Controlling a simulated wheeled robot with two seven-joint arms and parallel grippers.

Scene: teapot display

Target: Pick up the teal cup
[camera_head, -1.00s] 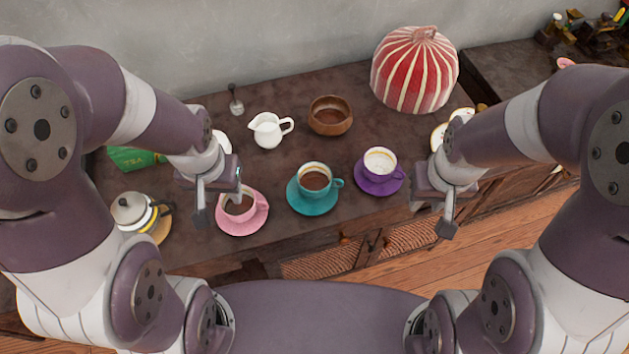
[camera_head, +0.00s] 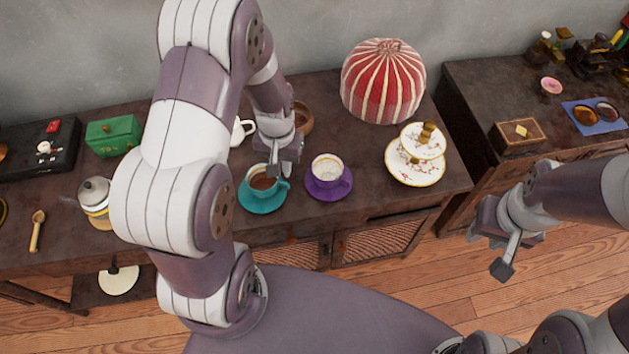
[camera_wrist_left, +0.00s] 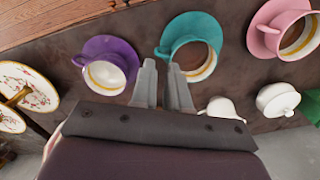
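The teal cup (camera_head: 257,190) stands upright on its teal saucer (camera_head: 248,206), with brown liquid inside. My left gripper (camera_head: 285,170) is at the cup's right side, by its handle. In the left wrist view the teal cup (camera_wrist_left: 181,44) is just beyond the fingertips (camera_wrist_left: 163,62). A gap shows between the two fingers, with the handle in line with it. Whether the fingers surround the handle is unclear. My right gripper (camera_head: 490,250) is far to the right, over the floor and away from the cups; its finger gap is not clear.
A purple cup (camera_head: 326,171) on a purple saucer stands close right of the teal one. A pink cup (camera_wrist_left: 291,35) is on the other side. A white creamer (camera_wrist_left: 222,109), a striped red cover (camera_head: 383,85) and a tiered plate stand (camera_head: 414,173) are nearby.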

